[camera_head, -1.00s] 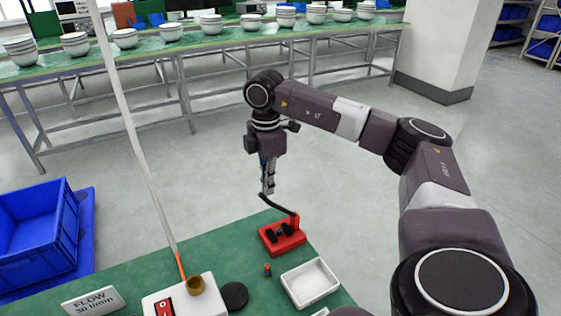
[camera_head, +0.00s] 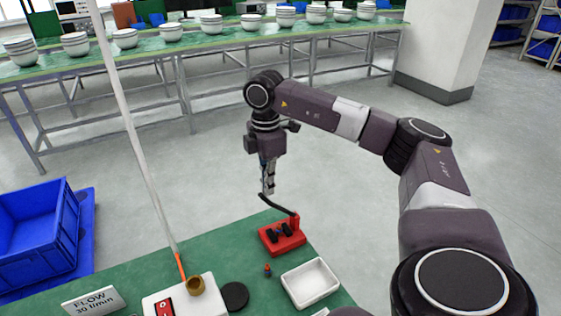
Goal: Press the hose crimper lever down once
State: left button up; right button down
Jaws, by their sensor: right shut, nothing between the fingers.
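The hose crimper is a red block (camera_head: 283,238) with black parts on top, near the far right corner of the green table. Its black lever (camera_head: 275,204) slants up to the left from a red post at the block's right end. My right gripper (camera_head: 267,192) points down at the lever's raised left end, shut and with nothing held. Its fingertips are right at that end; I cannot tell whether they touch it. My left gripper is not in view.
A white tray (camera_head: 310,298) and a small orange-and-blue piece (camera_head: 267,270) are in front of the crimper. A white box (camera_head: 186,300) with a red switch, a black disc (camera_head: 235,296) and a tall pale pole (camera_head: 138,150) stand to the left. A blue crate (camera_head: 28,262) is at far left.

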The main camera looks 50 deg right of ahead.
jog(key=shift+f, duration=0.2)
jog(key=shift+f+b, duration=0.85)
jog(key=shift+f, duration=0.5)
jog(key=shift+w+a+f+b, duration=0.3)
jog(key=shift+a+f+b, duration=0.1)
jog(key=shift+a+f, duration=0.55)
jog(key=shift+w+a+f+b, duration=0.1)
jog(key=shift+a+f+b, duration=0.25)
jog(key=shift+f, duration=0.2)
jog(key=shift+w+a+f+b, duration=0.1)
jog(key=shift+a+f+b, duration=0.2)
jog(key=shift+f, duration=0.25)
jog(key=shift+a+f, duration=0.1)
jog(key=shift+w+a+f+b, duration=0.1)
jog(key=shift+a+f+b, duration=0.2)
jog(key=shift+f, duration=0.3)
jog(key=shift+w+a+f+b, duration=0.15)
jog(key=shift+f+b, duration=0.2)
jog(key=shift+f, duration=0.2)
jog(key=shift+s+f, duration=0.15)
